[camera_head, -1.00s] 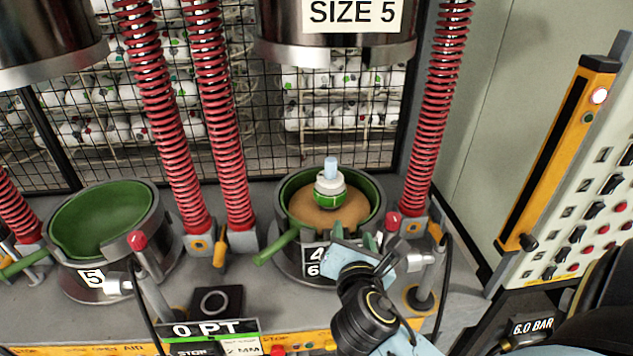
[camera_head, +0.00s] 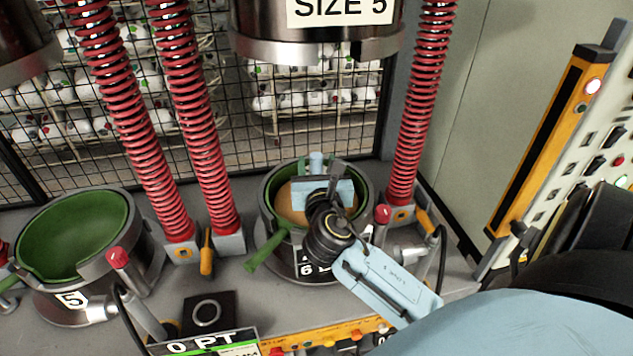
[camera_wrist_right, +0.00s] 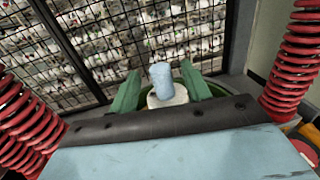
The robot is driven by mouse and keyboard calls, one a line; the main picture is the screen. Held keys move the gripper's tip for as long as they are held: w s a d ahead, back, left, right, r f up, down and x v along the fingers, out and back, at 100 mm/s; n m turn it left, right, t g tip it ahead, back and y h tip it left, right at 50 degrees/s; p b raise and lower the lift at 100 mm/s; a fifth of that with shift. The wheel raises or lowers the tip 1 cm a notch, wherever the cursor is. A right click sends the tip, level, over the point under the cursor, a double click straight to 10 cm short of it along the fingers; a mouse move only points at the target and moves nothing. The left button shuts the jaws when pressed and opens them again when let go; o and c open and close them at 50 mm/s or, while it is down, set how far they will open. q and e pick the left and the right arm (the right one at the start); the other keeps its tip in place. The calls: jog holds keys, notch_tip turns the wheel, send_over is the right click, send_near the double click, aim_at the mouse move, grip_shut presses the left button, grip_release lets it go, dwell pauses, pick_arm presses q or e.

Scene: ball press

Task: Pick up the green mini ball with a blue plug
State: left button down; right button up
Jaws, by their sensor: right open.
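The mini ball (camera_wrist_right: 167,97) sits in the green-lined mould (camera_head: 268,207) under the SIZE 5 press head. Its pale blue plug (camera_head: 316,161) stands up from its white top, and the plug also shows in the right wrist view (camera_wrist_right: 161,75). My right gripper (camera_wrist_right: 162,84) is open, with its green fingers on either side of the plug. In the head view my right gripper (camera_head: 318,167) is over the mould and hides most of the ball, including its green part. I cannot tell whether the fingers touch it. My left gripper is not in view.
The press head (camera_head: 318,45) hangs above the mould. Red springs (camera_head: 418,110) stand on both sides. Another green mould (camera_head: 75,235) is at the left, empty. A red-tipped lever (camera_head: 382,215) stands close to my right arm. A wire mesh (camera_head: 255,130) is behind.

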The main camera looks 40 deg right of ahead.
aim_at(317, 160)
jog(key=x, duration=0.3)
grip_shut()
dwell(0.3)
